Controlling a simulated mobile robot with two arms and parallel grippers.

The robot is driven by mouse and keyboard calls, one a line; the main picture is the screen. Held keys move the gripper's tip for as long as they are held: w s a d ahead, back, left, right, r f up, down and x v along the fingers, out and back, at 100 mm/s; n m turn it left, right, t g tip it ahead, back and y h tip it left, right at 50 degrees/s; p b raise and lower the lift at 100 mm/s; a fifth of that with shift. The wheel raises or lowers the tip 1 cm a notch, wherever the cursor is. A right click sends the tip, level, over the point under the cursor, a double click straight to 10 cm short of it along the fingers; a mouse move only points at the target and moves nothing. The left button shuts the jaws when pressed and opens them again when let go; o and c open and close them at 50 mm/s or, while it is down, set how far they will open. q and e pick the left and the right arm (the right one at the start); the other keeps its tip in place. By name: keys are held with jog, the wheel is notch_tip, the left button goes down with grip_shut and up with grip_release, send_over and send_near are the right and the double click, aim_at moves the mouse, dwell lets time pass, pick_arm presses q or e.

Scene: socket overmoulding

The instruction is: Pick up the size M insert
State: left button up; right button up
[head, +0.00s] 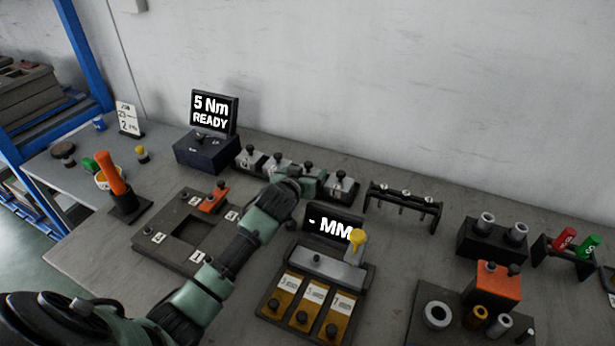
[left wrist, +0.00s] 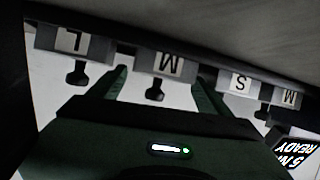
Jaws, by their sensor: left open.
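A row of grey insert blocks with dark knobs stands at the back of the bench. In the left wrist view, seen upside down, their labels read L (left wrist: 73,42), M (left wrist: 166,64), S (left wrist: 239,82) and M (left wrist: 288,97). My left gripper (head: 308,182) is open and empty at this row in the head view and hides part of it. In the left wrist view the dark knob of the M block beside L lies between the fingers (left wrist: 160,82); I cannot tell whether they touch it. My right gripper is not in view.
A "5 Nm READY" display (head: 211,112) stands behind left of the row, and a black rack (head: 403,203) to its right. A flat fixture with a square opening (head: 180,243) and a "- MM" display unit (head: 331,228) sit in front.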

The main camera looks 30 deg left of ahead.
pick_arm(q)
jog(key=c, duration=1.5)
jog(key=shift+r, duration=0.15)
grip_shut()
